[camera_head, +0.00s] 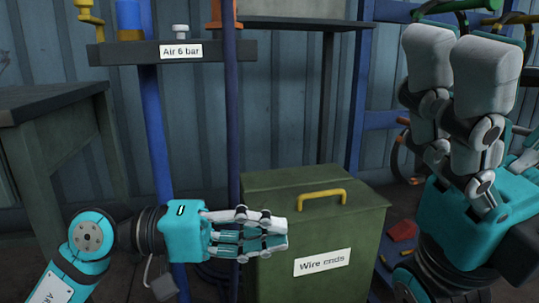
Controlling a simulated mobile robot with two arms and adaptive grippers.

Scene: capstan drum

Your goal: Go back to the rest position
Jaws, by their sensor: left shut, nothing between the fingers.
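My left gripper (284,236) is at the lower middle, its arm coming in from the lower left. Its teal and grey fingers point right, lie together and hold nothing. They overlap the front left of a green box labelled "Wire ends" (345,225); whether they touch it I cannot tell. My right gripper (457,58) is large at the right edge, with two thick grey fingers pointing up side by side.
The green box has a yellow lid handle (321,195). A dark bar labelled "Air 6 bar" (130,52) crosses a blue post (157,140) behind my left gripper. A dark table (50,104) stands at the left. A blue rack (372,135) and a red object (402,231) are near my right arm.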

